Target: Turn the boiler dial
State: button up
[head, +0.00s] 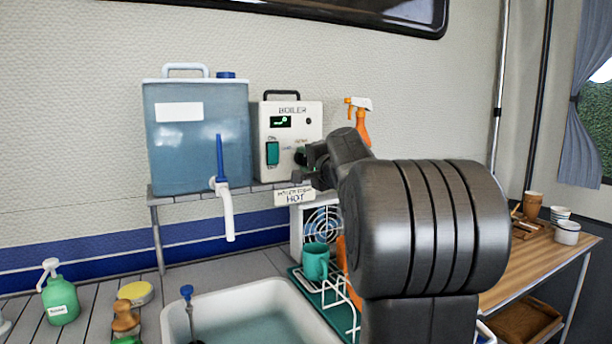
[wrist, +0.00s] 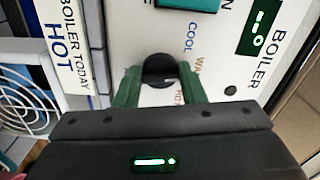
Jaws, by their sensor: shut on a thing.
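The boiler (head: 290,125) is a white box with a dark handle, standing on a raised shelf against the wall. Its front has a small green-lit display (head: 281,121) and a green switch (head: 272,152). In the wrist view the round black dial (wrist: 160,70) sits on the boiler's white face, with printed words around it, COOL among them. My gripper (wrist: 158,88) has its green fingers on either side of the dial, shut on it. In the head view my arm covers the dial.
A blue water tank (head: 197,135) with a tap stands left of the boiler. An orange spray bottle (head: 359,116) is behind my arm. A sign reading HOT (head: 295,195) hangs at the shelf edge. Below are a fan (head: 322,222), a green mug (head: 315,262) and a sink (head: 245,295).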

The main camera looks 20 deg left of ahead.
jog(key=n+b, duration=0.5)
jog(key=b, duration=0.1)
jog(key=shift+f+n, duration=0.3)
jog(key=shift+n, duration=0.1)
jog(key=n+b, duration=0.2)
jog(key=shift+r+n, duration=0.1)
jog(key=shift+n, duration=0.3)
jog(key=shift+d+r+n+b, duration=0.1)
jog(key=shift+n+b, duration=0.6)
jog(key=shift+b, duration=0.15)
jog(key=o, duration=1)
jog(key=shift+w, duration=0.1)
jog(key=v, duration=1.3)
jog(key=shift+s+d, duration=0.25)
jog(key=shift+s, duration=0.05)
